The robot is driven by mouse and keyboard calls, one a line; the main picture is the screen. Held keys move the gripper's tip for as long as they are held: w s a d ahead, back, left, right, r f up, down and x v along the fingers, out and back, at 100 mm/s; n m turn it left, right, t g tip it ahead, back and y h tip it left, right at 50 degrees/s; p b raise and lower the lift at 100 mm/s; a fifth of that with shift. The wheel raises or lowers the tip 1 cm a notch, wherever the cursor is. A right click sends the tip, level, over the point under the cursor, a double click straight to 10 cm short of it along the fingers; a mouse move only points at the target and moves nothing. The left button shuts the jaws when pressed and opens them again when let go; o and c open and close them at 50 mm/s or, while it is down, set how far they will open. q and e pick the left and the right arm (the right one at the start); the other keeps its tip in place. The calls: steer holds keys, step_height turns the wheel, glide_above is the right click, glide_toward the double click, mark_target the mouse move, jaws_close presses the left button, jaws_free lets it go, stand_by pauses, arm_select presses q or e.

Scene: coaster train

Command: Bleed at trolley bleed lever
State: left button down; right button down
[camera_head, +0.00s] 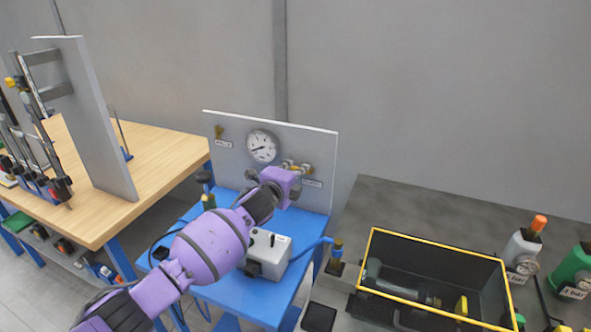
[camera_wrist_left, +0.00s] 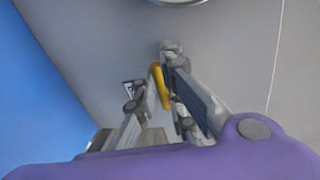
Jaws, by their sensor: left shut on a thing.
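An upright grey panel (camera_head: 230,158) stands at the back of a blue trolley (camera_head: 222,292) and carries a round dial gauge (camera_head: 262,146). A small brass fitting with the bleed lever (camera_head: 291,164) sits on the panel, right of and below the gauge. My left gripper (camera_head: 290,173) is up against the panel there, and its wrist hides part of the fitting. In the left wrist view the yellow lever (camera_wrist_left: 156,82) lies between the fingers of my left gripper (camera_wrist_left: 163,88), which are shut on it. My right gripper is not in view.
A grey box (camera_head: 269,256) with a blue hose stands on the trolley under my left forearm. A wooden bench (camera_head: 150,160) is on the left. A dark table on the right holds a yellow-rimmed black crate (camera_head: 440,250) and bottles (camera_head: 522,250).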

arm_select(q)
steer(key=shift+f+n, duration=0.25)
steer(key=shift+n, duration=0.15)
steer(key=c, duration=1.8)
jaws_free()
steer(key=shift+c, duration=0.2)
steer(key=shift+r, duration=0.1)
steer(key=v, duration=1.2)
steer(key=shift+a, duration=0.15)
